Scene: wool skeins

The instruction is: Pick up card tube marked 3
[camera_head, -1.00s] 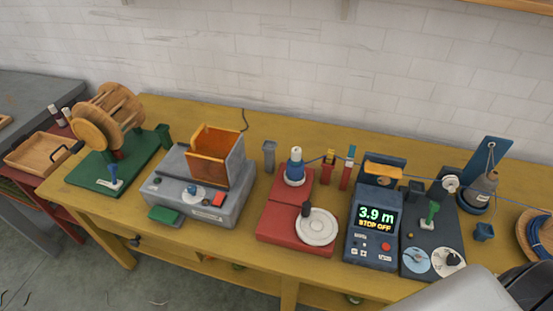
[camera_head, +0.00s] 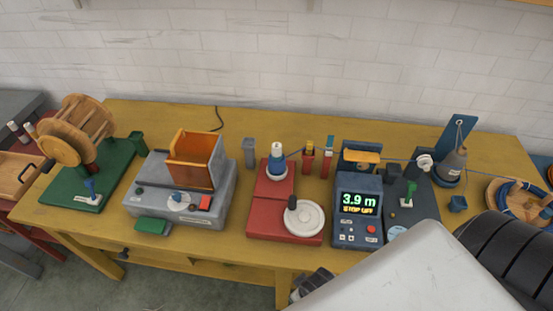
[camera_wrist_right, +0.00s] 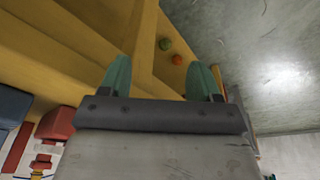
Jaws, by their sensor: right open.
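I cannot read a 3 on any tube. Two small pale tubes with dark parts (camera_head: 20,131) stand at the far left, beside the bench. A blue and white tube-like piece (camera_head: 277,161) stands upright on the red winder (camera_head: 268,224) at mid-bench. In the right wrist view my right gripper (camera_wrist_right: 160,80) is open, with two green fingers apart and nothing between them. My right arm's pale link fills the lower right of the head view, in front of the bench edge. My left gripper is not in view.
On the yellow bench (camera_head: 350,128) stand a green reel stand (camera_head: 112,182), a grey machine with an orange hopper (camera_head: 193,160), and a dark meter reading 3.9 m (camera_head: 358,206). A wooden tray (camera_head: 14,176) is at far left. Small green and orange balls (camera_wrist_right: 176,59) show under the bench.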

